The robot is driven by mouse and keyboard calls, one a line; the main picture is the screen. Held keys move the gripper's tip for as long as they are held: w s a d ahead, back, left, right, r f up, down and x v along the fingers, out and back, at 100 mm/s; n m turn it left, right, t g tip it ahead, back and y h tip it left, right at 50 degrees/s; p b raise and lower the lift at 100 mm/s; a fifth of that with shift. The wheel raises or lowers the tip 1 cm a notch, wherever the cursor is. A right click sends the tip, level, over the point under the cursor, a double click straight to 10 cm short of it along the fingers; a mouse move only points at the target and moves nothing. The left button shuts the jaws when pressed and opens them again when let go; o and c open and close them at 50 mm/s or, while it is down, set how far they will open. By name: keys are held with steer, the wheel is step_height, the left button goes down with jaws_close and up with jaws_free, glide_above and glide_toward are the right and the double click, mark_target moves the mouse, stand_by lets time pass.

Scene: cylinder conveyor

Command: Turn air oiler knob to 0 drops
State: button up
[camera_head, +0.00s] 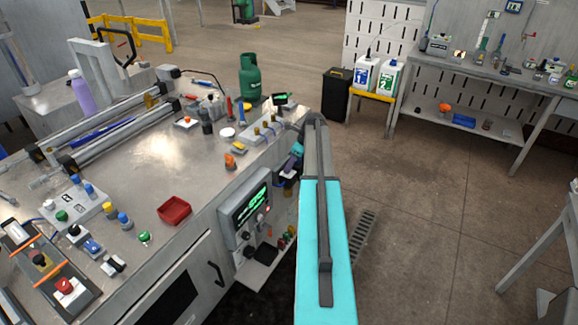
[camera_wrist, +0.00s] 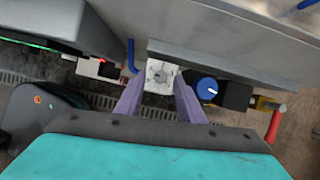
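In the wrist view, the two purple fingers of my gripper (camera_wrist: 157,84) stand apart. A pale grey-white block (camera_wrist: 161,76) with a small round feature at its centre shows between and beyond the fingertips; I cannot tell whether they touch it. Right of the right finger is a round blue knob (camera_wrist: 207,88) on a dark body (camera_wrist: 235,96), apart from the fingers. Which of these parts is the air oiler knob is not clear, and no drop scale is readable. In the head view my arm hides most of this area; part of my gripper (camera_head: 292,160) shows beside the bench's side.
A red lever (camera_wrist: 275,126) with a brass fitting is right of the blue knob. A blue tube (camera_wrist: 131,57) is left of the block. The metal bench (camera_head: 150,180) carries cylinders, buttons and a red tray (camera_head: 174,211). A control screen (camera_head: 251,205) is on its side.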

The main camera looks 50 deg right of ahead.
steer(key=shift+x, duration=0.75)
